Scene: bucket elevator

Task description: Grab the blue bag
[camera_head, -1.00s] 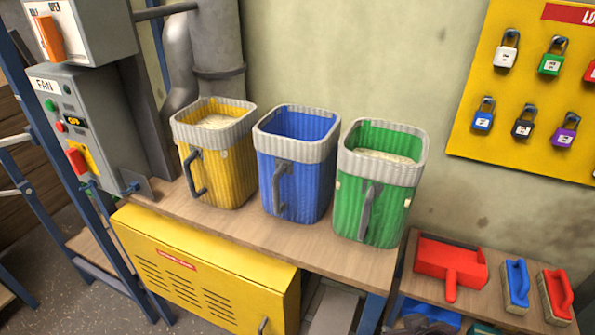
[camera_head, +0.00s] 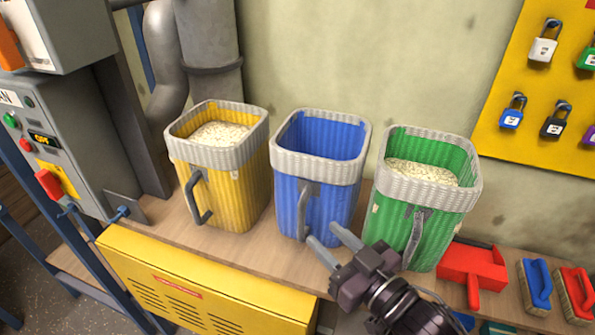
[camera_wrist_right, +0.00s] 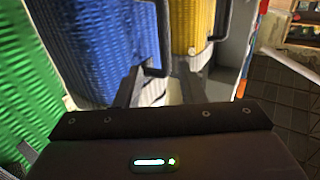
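The blue bag (camera_head: 341,198) stands upright on the wooden table, between a yellow and a green bag. It has a pale woven rim and a grey handle (camera_head: 303,208) on its front. No grain shows inside it. My right gripper (camera_head: 322,234) is open and empty, with its fingers pointing at the lower front of the blue bag, close to the handle. In the right wrist view the blue bag (camera_wrist_right: 100,45) fills the upper left, and the handle stands ahead of the gap between the two fingers. Whether a finger touches the handle cannot be told. My left gripper is out of view.
The yellow bag (camera_head: 238,195) and green bag (camera_head: 440,236), both holding pale grain, stand close on either side. A red dustpan (camera_head: 470,266) and brushes (camera_head: 537,284) lie at right. A grey control box (camera_head: 55,140) stands at left. The wall is behind.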

